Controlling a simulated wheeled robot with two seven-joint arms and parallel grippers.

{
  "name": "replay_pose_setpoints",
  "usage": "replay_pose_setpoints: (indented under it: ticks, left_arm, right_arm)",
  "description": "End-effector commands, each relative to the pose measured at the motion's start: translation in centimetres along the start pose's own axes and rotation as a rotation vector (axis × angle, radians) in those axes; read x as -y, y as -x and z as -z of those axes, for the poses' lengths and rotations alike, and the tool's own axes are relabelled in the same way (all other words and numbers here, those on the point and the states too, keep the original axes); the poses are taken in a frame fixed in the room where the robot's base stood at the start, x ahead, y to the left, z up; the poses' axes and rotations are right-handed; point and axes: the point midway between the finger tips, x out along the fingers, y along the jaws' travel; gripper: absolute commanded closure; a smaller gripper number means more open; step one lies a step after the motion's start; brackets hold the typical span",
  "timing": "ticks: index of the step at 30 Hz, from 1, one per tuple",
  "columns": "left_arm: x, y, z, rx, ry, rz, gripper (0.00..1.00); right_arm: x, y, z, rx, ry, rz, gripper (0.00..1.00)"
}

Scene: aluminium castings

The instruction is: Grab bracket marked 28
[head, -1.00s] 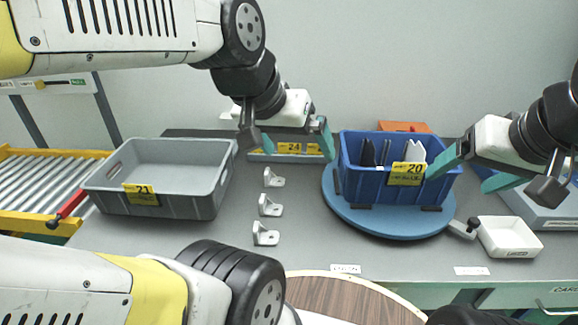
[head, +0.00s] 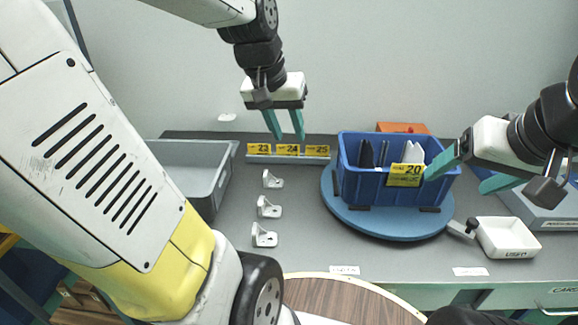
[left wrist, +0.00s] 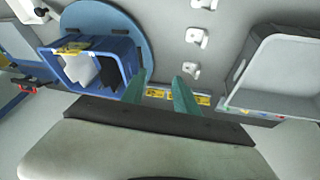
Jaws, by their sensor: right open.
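Three white L-shaped brackets stand apart in a column on the grey table: the far bracket (head: 272,180), the middle bracket (head: 268,208) and the near bracket (head: 263,236). I cannot read a number 28 on any of them. In the left wrist view the far bracket (left wrist: 190,68) is nearest the fingers. My left gripper (head: 285,136) is open and empty, its teal fingers pointing down near the label rail, beyond the brackets. The fingers also show apart in the left wrist view (left wrist: 160,88). My right gripper (head: 468,175) is open beside the blue bin's right side.
A rail (head: 288,158) carries yellow labels 23, 24 and 25. The blue bin (head: 375,188) labelled 20 holds dark and white parts on a round blue turntable (head: 390,222). A grey crate (head: 212,192) is partly hidden by my arm. A white tray (head: 508,238) sits right.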

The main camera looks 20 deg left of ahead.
Motion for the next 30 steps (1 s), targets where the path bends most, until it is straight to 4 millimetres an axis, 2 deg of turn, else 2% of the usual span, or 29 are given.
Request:
replay_pose_setpoints:
  ticks: [1,6,12,18,21,30]
  left_arm:
    - [0.9,-1.3,1.2,0.033,0.017,0.013,0.64]
    - [4.2,-5.4,4.5,0.122,0.065,0.055,0.64]
    - [8.7,-11.3,7.1,0.227,0.116,0.108,0.64]
    - [12.9,-17.0,8.0,0.317,0.153,0.153,0.64]
    - [14.2,-18.8,8.0,0.345,0.163,0.167,0.64]
    - [15.3,-21.6,7.4,0.366,0.169,0.177,0.64]
  right_arm:
    - [0.0,0.0,0.0,0.0,0.0,0.0,0.21]
    - [0.0,0.0,0.0,0.0,0.0,0.0,0.21]
    - [0.0,0.0,0.0,0.0,0.0,0.0,0.21]
    - [0.0,0.0,0.0,0.0,0.0,0.0,0.21]
    - [0.0,0.0,0.0,0.0,0.0,0.0,0.21]
    - [0.0,0.0,0.0,0.0,0.0,0.0,0.21]
